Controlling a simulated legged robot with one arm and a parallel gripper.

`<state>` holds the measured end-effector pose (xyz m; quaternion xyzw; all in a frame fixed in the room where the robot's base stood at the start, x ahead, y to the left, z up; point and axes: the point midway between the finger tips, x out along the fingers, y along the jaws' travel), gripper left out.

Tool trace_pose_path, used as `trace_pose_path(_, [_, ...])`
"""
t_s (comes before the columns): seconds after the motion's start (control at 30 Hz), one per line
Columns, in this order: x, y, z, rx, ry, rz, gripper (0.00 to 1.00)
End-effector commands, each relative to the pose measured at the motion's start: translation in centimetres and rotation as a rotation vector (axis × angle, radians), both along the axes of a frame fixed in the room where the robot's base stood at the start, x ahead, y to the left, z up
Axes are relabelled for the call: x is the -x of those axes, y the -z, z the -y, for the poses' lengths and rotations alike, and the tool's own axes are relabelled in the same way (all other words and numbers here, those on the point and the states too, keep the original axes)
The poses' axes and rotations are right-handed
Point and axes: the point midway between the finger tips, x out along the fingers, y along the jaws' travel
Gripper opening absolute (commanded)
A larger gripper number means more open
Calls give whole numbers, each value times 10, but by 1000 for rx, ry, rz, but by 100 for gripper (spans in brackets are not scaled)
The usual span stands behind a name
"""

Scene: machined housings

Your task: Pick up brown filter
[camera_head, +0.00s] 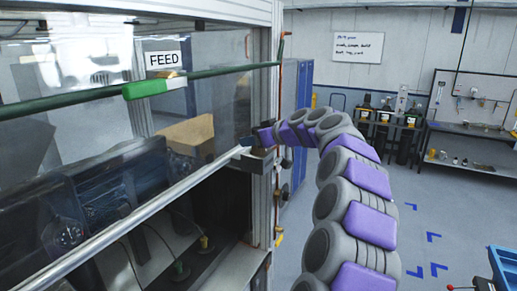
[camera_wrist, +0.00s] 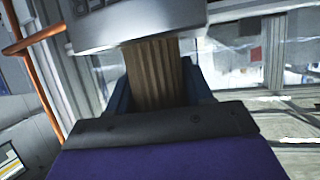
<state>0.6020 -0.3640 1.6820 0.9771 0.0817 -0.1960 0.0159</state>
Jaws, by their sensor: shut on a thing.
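The brown filter (camera_wrist: 155,72) shows in the wrist view as a ribbed, tan-brown block below a rounded grey metal body (camera_wrist: 135,22). Its upper end meets or passes behind that body; I cannot tell which. My gripper (camera_wrist: 160,92) has its dark blue fingers on either side of the filter and is shut on it. The filter's lower end is hidden behind the gripper's dark front edge. In the head view my gripper (camera_head: 248,148) is small, beside the machine's front post, and I cannot make out the filter there.
A metal frame post (camera_head: 262,80) stands close to my gripper. A glazed cabinet with a green rail (camera_head: 220,71) and a FEED label (camera_head: 163,60) fills the left. An orange pipe (camera_wrist: 38,75) runs nearby. Open floor (camera_head: 430,220) lies to the right, before a workbench (camera_head: 470,140).

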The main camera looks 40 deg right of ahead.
Motion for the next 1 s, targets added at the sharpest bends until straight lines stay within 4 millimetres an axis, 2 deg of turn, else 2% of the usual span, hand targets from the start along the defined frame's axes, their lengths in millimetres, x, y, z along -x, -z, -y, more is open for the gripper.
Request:
trace_pose_path(0.53, [1, -6, 3, -1, 0, 5, 18])
trace_pose_path(1.0, [0, -42, 3, -1, -1, 3, 18])
